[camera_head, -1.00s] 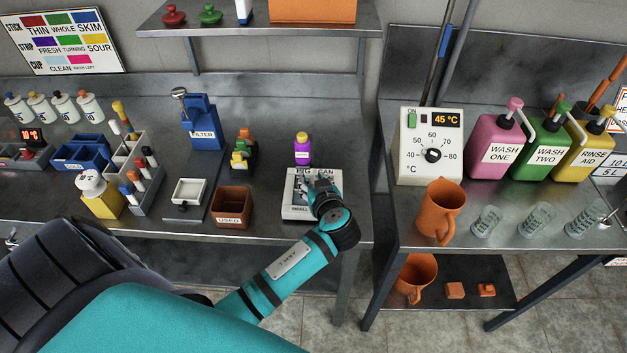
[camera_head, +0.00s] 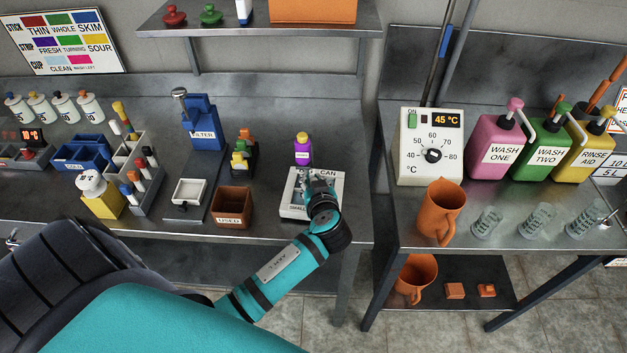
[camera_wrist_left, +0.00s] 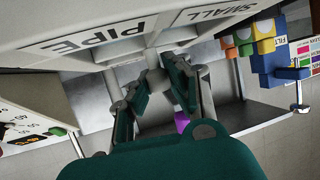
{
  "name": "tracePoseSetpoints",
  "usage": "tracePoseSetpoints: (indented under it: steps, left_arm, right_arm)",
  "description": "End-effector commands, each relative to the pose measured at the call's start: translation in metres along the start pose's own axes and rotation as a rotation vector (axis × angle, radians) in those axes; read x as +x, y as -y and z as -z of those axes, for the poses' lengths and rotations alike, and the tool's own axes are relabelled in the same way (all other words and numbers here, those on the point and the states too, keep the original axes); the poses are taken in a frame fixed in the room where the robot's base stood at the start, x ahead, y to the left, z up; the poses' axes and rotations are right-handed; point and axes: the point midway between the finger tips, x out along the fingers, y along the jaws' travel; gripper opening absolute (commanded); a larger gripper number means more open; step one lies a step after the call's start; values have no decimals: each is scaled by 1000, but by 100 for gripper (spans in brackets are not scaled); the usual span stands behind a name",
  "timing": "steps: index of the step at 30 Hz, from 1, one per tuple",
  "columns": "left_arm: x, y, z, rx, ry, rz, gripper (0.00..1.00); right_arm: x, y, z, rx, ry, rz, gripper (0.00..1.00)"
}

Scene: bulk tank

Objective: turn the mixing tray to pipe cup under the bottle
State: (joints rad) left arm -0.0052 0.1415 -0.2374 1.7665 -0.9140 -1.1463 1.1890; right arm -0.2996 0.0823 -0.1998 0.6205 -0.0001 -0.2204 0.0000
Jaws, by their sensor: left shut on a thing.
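The mixing tray (camera_head: 294,209) is a pale grey, low square box on the bench, with dark openings and labels; in the head view CAN and SMALL can be read. In the left wrist view the tray (camera_wrist_left: 115,22) fills the top, with PIPE and SMALL labels on its rim. My left gripper (camera_head: 309,181) is over the tray; its fingers (camera_wrist_left: 160,88) are shut on a pale part of it between the labelled sides. The bottle (camera_head: 303,151), purple with a yellow cap, stands just behind the tray; part of it shows purple in the wrist view (camera_wrist_left: 181,121). My right gripper is out of view.
Left of the tray are an orange-brown USED box (camera_head: 232,207), a small white tray (camera_head: 188,191) and a blue FILTER stand (camera_head: 204,124). A gap separates this bench from the right one, with an orange jug (camera_head: 440,212).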

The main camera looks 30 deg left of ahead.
Motion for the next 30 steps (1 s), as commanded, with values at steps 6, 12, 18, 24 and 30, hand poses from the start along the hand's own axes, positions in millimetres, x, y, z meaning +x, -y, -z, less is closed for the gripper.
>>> tracePoseSetpoints:
  steps: [6, 12, 18, 24, 30]
  left_arm:
    - [-1, 1, 0, 57, 1, -148, 0]
    - [-1, 1, 2, 118, 1, -294, 0]
    - [-1, 0, 2, 169, 1, -417, 0]
    - [-1, 0, 2, 202, 1, -500, 0]
    - [-1, -1, 0, 217, 1, -539, 0]
  right_arm:
    - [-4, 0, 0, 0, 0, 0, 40]
    - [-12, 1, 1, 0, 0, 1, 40]
    - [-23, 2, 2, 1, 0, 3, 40]
    - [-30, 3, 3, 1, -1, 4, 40]
    - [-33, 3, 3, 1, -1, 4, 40]
